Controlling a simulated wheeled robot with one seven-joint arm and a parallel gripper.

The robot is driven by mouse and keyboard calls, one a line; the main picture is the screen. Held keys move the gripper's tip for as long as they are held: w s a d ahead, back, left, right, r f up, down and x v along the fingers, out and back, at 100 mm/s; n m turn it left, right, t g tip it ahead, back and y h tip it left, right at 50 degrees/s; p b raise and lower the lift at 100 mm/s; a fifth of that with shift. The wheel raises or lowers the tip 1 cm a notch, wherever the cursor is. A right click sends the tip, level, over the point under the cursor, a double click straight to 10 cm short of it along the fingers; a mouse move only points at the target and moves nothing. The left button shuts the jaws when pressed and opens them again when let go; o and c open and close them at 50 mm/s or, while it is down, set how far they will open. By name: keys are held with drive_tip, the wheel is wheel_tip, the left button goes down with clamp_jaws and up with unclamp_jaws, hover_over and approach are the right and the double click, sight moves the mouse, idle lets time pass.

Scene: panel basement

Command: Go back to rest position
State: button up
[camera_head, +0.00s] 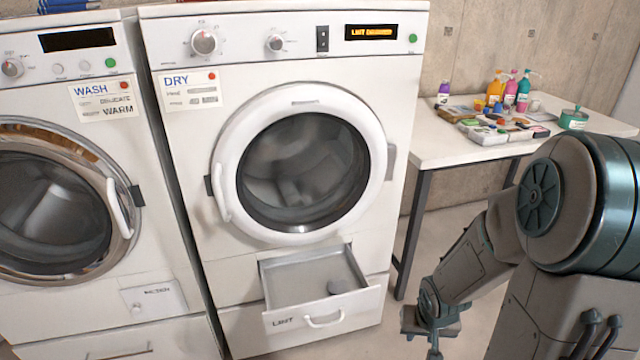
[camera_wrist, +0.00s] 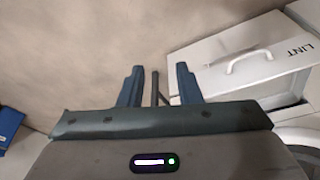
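My gripper (camera_wrist: 158,86) shows in the wrist view with its two blue fingers apart. A thin dark bar shows in the gap between them, and nothing appears held. In the head view my gripper (camera_head: 434,345) hangs low at the bottom, right of the open lint drawer (camera_head: 325,317) and apart from it, partly cut off by the picture edge. The drawer front also shows at the right of the wrist view (camera_wrist: 240,62).
A white table (camera_head: 460,150) with dark legs stands behind my arm. It holds bottles (camera_head: 510,92) and several small boxes. A washer (camera_head: 60,170) stands left of the dryer. Both round doors look shut. Bare floor shows below the table. A blue object (camera_wrist: 9,125) is at the wrist view's left edge.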

drive_tip(key=s+a+r+p, duration=0.2)
drive_tip(key=s+r+p, duration=0.1)
drive_tip(key=r, duration=0.6)
drive_tip(key=s+a+r+n+p, duration=0.1)
drive_tip(key=s+a+r+p, duration=0.1)
drive_tip(key=r, duration=0.8)
drive_tip(key=s+a+r+p, duration=0.3)
drive_tip(key=s+r+p, duration=0.1)
drive_tip(key=r, duration=0.6)
drive_tip(key=shift+s+r+y+p, duration=0.25)
drive_tip(key=shift+s+y+p, duration=0.05)
drive_tip(key=shift+s+p, duration=0.15)
